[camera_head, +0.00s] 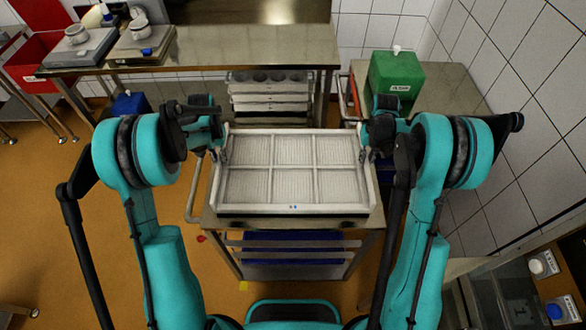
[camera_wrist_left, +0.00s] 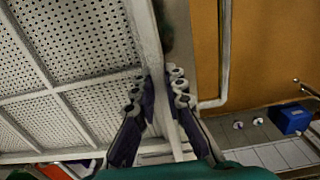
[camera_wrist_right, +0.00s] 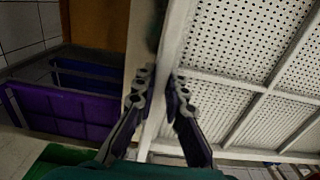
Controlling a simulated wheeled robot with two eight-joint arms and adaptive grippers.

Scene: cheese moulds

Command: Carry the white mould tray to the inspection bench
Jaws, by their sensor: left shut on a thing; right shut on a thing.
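The white mould tray (camera_head: 294,209) has a grid of perforated compartments and sits level over a metal trolley in the middle of the head view. My left gripper (camera_head: 222,155) is shut on the tray's left side wall, and the left wrist view shows its fingers (camera_wrist_left: 158,95) on both sides of that wall. My right gripper (camera_head: 366,155) is shut on the right side wall, and its fingers (camera_wrist_right: 157,90) straddle that wall in the right wrist view. The compartments look empty. I cannot tell whether the tray's underside touches what is below.
The metal trolley (camera_head: 225,245) has a handle at its left and a lower shelf. A steel bench (camera_head: 240,45) stands behind, with white trays (camera_head: 270,97) stacked under it. A green box (camera_head: 393,76) is at the back right, near a tiled wall. Open floor (camera_head: 40,220) lies left.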

